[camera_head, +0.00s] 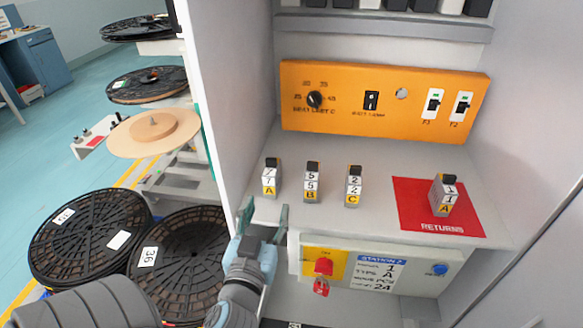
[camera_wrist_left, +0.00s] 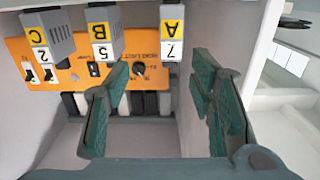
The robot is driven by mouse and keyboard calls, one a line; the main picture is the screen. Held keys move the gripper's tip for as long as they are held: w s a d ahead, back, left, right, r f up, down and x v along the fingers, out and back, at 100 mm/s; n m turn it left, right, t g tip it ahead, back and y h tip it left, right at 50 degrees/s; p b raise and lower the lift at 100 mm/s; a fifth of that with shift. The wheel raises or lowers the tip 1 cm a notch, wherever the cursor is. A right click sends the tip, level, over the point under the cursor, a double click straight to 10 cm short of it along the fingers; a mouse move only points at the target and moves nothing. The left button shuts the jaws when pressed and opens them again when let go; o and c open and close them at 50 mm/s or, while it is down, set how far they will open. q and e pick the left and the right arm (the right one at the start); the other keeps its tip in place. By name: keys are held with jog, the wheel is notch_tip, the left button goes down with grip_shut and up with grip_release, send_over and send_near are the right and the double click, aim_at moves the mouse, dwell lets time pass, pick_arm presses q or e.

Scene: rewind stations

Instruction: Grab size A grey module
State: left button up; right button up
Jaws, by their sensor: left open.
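A grey module with a yellow A label and a 7 (camera_head: 270,177) stands upright at the left end of a row on the white shelf. It shows upside down in the left wrist view (camera_wrist_left: 172,35), above the gap between the fingers. Another grey module labelled A, with a 1 (camera_head: 444,196), stands on the red RETURNS mat (camera_head: 410,192). My left gripper (camera_head: 263,215) is open and empty at the shelf's front edge, just in front of the 7 A module, apart from it. Its two green fingers also show in the left wrist view (camera_wrist_left: 160,90). My right gripper is not in view.
The B module (camera_head: 312,182) and C module (camera_head: 353,186) stand to the right in the row. An orange switch panel (camera_head: 340,116) is behind. A station panel with a red switch (camera_head: 323,267) is below the shelf edge. A white wall (camera_head: 228,90) closes the left side.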

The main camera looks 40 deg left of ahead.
aim_at(272, 166)
pick_arm(q)
jog(key=w+a+b, duration=0.1)
jog(key=b, duration=0.1)
jog(key=w+a+b, duration=0.1)
jog(key=b, duration=0.1)
jog(key=w+a+b, duration=0.1)
jog(key=b, duration=0.1)
jog(key=shift+w+a+r+b, duration=0.25)
jog(key=shift+a+b, duration=0.1)
jog(key=x, duration=0.2)
jog(key=p+x, duration=0.1)
jog(key=x, duration=0.2)
jog(key=r+x, duration=0.1)
jog(key=x, duration=0.1)
jog(key=shift+w, duration=0.2)
jog(key=shift+w+a, duration=0.2)
jog(key=shift+a, duration=0.1)
grip_shut()
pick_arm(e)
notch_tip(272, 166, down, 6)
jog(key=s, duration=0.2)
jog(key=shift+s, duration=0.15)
